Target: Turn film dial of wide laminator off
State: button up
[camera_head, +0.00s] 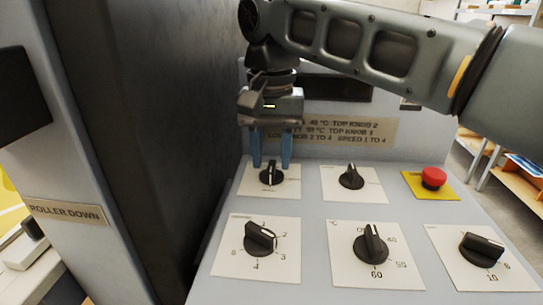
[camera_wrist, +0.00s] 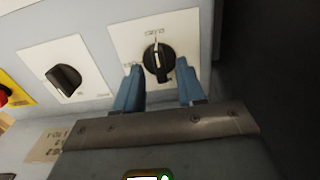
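The wide laminator's sloped grey panel (camera_head: 312,210) carries several black dials on white plates. My gripper (camera_head: 271,163) points down at the upper-left dial (camera_head: 271,176). This dial also shows in the wrist view (camera_wrist: 157,66), where its white pointer line is near upright, towards the top of the picture. The blue fingertips of my gripper (camera_wrist: 158,72) stand on either side of the dial, apart, with small gaps visible. The dial's labels are too small to read, so I cannot confirm that it is the film dial.
An upper-middle dial (camera_head: 351,177) and a red button (camera_head: 433,178) on a yellow plate sit to the right. Numbered dials (camera_head: 261,238), (camera_head: 372,244) and (camera_head: 482,249) fill the lower row. A tall dark side wall (camera_head: 150,120) rises close on the left.

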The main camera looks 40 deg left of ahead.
jog(key=shift+f, duration=0.55)
grip_shut()
